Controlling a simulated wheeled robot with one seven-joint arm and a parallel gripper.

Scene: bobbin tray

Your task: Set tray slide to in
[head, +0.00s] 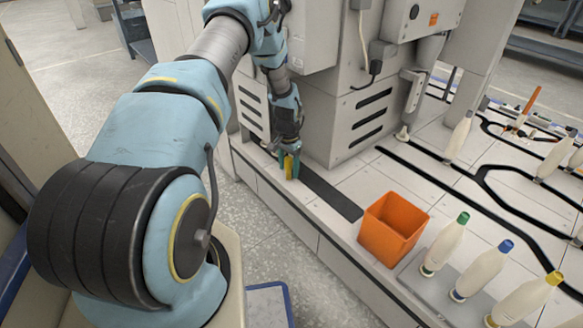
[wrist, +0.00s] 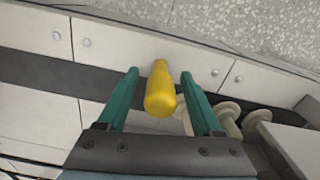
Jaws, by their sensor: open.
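A yellow knob or handle (wrist: 160,90) stands between my gripper's fingers in the wrist view, with gaps showing on both sides. My gripper (wrist: 160,84) is open around it with its teal fingers. In the head view, my gripper (head: 288,167) is low at the table's front edge, beside the white machine housing. A little yellow shows between the fingers there. A dark strip (head: 331,193) runs from the gripper along the front edge toward the orange bin. The knob's base is hidden, so I cannot tell how it joins the tray slide.
The orange bin (head: 383,240) stands at the strip's right end. Several cream bobbins with coloured tips (head: 441,243) stand on a grey plate (head: 413,275) at the lower right. Pale spools (wrist: 228,118) lie right of my fingers in the wrist view. The machine housing (head: 330,100) rises close behind.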

